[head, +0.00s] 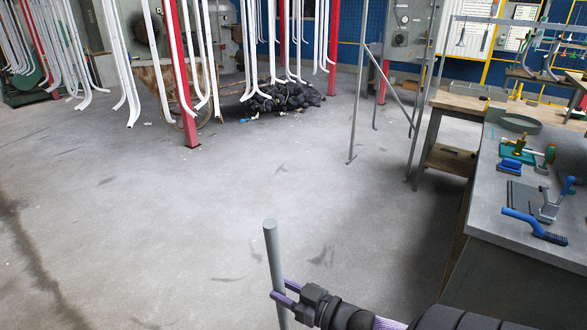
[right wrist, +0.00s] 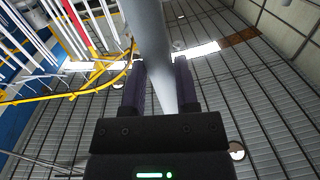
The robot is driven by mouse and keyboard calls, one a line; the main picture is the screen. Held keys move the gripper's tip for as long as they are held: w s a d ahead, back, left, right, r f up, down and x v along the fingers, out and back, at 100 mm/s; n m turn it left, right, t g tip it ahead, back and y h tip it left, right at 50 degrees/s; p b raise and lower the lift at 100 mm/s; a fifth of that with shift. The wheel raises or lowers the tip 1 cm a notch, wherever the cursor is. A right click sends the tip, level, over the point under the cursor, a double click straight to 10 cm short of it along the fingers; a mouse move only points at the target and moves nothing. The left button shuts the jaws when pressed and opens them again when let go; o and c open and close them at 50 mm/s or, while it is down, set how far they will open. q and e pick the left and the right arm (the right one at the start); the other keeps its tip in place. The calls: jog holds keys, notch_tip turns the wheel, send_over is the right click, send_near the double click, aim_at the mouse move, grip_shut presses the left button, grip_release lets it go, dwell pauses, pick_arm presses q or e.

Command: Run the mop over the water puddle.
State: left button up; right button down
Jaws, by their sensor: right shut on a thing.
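My right gripper (head: 281,294) comes in from the lower right of the head view. It is shut on a grey round pole, the mop handle (head: 271,245), which stands nearly upright with its top end above the fingers. The handle (right wrist: 148,40) also runs between the two dark fingers of the right gripper (right wrist: 158,88) in the right wrist view. The mop head is out of view below the frame. No clear water puddle shows on the floor. My left gripper is not in view.
A grey workbench (head: 500,215) with hand tools stands at the right. Red posts (head: 183,80), hanging white tubes (head: 130,80) and a black heap (head: 280,98) are at the back. The concrete floor (head: 200,200) between is open, with dark stains.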

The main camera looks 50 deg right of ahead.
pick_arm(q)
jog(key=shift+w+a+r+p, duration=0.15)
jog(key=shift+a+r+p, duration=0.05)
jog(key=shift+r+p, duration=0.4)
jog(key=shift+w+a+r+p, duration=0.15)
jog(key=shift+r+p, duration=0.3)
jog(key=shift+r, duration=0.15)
pick_arm(e)
jog(key=a, duration=0.5)
jog(key=shift+s, duration=0.2)
pick_arm(q)
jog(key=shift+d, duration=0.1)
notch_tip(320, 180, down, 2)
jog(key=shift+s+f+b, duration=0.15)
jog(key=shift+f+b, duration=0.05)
jog(key=shift+b, duration=1)
pick_arm(e)
jog(key=d+r, duration=0.2)
jog(key=d, duration=0.5)
jog(key=w+d+r, duration=0.1)
jog(key=d+r, duration=0.2)
jog(key=d, duration=0.4)
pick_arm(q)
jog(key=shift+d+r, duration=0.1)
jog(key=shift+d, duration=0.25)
pick_arm(e)
jog(key=shift+w+r, duration=0.1)
